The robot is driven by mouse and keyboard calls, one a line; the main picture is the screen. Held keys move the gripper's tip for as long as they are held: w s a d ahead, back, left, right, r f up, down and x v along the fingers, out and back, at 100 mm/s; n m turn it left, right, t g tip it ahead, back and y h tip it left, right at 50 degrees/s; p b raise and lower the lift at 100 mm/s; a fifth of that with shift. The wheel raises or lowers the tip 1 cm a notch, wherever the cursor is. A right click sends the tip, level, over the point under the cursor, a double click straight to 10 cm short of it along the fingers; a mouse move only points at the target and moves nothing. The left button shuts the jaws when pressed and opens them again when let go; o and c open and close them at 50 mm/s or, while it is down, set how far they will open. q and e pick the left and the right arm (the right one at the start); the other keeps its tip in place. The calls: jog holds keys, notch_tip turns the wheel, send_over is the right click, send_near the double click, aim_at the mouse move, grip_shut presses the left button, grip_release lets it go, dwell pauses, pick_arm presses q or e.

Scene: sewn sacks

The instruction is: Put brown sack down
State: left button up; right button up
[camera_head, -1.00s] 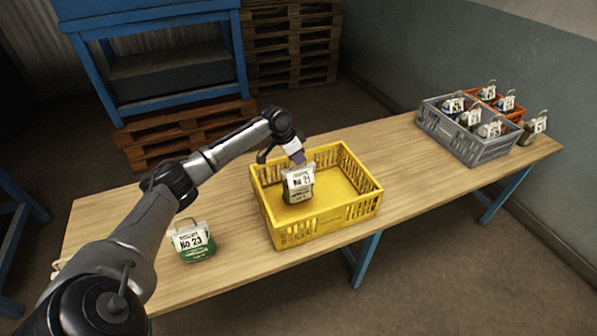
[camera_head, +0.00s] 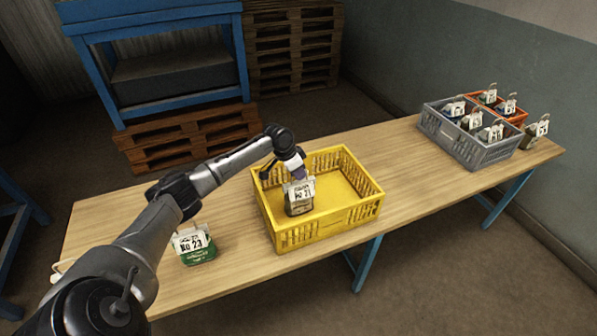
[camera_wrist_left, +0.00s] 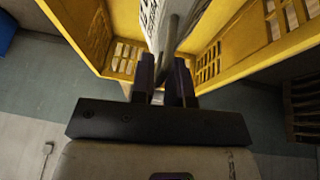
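The brown sack (camera_head: 299,203) with a white label is inside the yellow crate (camera_head: 345,216), in its left part, upright. My left gripper (camera_head: 298,176) is over the crate at the top of the sack. In the left wrist view the fingers (camera_wrist_left: 164,85) are close together on the sack's handle (camera_wrist_left: 168,45), and the white label (camera_wrist_left: 152,22) stands just beyond. Whether the sack's base touches the crate floor is hard to tell. My right gripper is not in view.
A green sack (camera_head: 194,246) labelled No 23 stands on the table (camera_head: 398,165) left of the crate. A grey crate (camera_head: 478,157) and an orange crate (camera_head: 513,113) hold several sacks at the right. Another sack (camera_head: 534,132) stands beside them. The table between the crates is clear.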

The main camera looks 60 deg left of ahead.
pick_arm(q)
jog(key=o, duration=0.3)
jog(key=shift+r, duration=0.3)
jog(key=v, duration=1.1)
jog(key=shift+s+r+p, duration=0.2)
jog(key=shift+r+p, duration=0.15)
jog(key=shift+p, duration=0.1)
